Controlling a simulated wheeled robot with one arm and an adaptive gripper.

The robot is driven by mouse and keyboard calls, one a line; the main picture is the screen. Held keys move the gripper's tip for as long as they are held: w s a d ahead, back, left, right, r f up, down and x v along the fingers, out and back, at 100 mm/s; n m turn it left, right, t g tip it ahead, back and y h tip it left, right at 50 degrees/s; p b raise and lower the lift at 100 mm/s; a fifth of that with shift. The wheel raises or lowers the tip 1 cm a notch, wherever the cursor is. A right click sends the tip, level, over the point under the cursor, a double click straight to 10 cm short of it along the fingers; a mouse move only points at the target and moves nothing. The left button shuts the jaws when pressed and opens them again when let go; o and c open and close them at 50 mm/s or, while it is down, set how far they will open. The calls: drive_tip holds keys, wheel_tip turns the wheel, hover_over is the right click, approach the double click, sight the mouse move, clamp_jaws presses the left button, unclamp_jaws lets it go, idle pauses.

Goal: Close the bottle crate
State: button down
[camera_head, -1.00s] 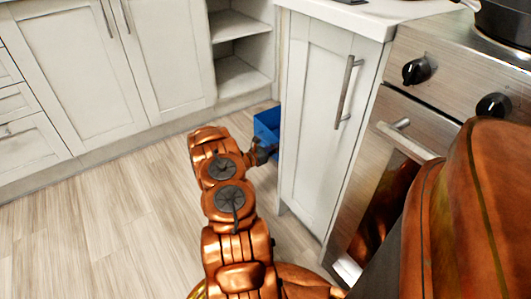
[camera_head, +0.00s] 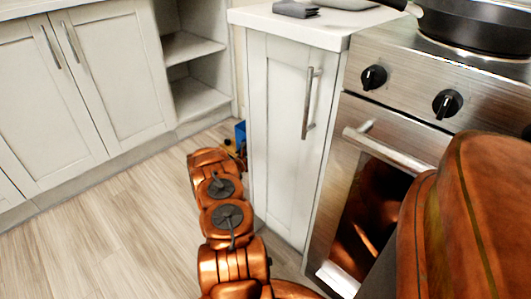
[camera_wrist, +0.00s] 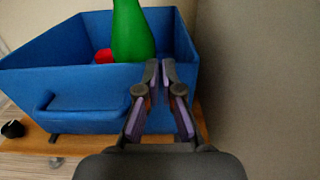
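The bottle crate (camera_wrist: 95,110) is a blue open-topped box with a raised handle (camera_wrist: 85,102) on its front wall. It stands on a wooden board in the wrist view. A green bottle (camera_wrist: 132,35) stands upright inside, with a red object (camera_wrist: 103,56) beside it. In the head view only a narrow blue part of the crate (camera_head: 240,134) shows at the far edge of the white cabinet; the rest is hidden. My gripper (camera_wrist: 161,68) has its fingertips together with nothing visible between them. It overlaps the crate's front right part in the wrist view; contact cannot be told.
The white cabinet (camera_head: 287,140) and the oven (camera_head: 375,205) stand right of my arm. A plain wall or panel (camera_wrist: 260,70) fills the right of the wrist view. The wooden floor (camera_head: 110,240) at left is clear.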

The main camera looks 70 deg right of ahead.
drive_tip(key=shift+s+d+r, duration=0.15)
drive_tip(key=shift+s+d, duration=0.1)
drive_tip(key=shift+s, duration=0.15)
drive_tip(key=p+v, duration=0.4)
drive_tip(key=v, duration=1)
drive_tip(key=shift+w+a, duration=0.2)
drive_tip(key=shift+w, duration=0.3)
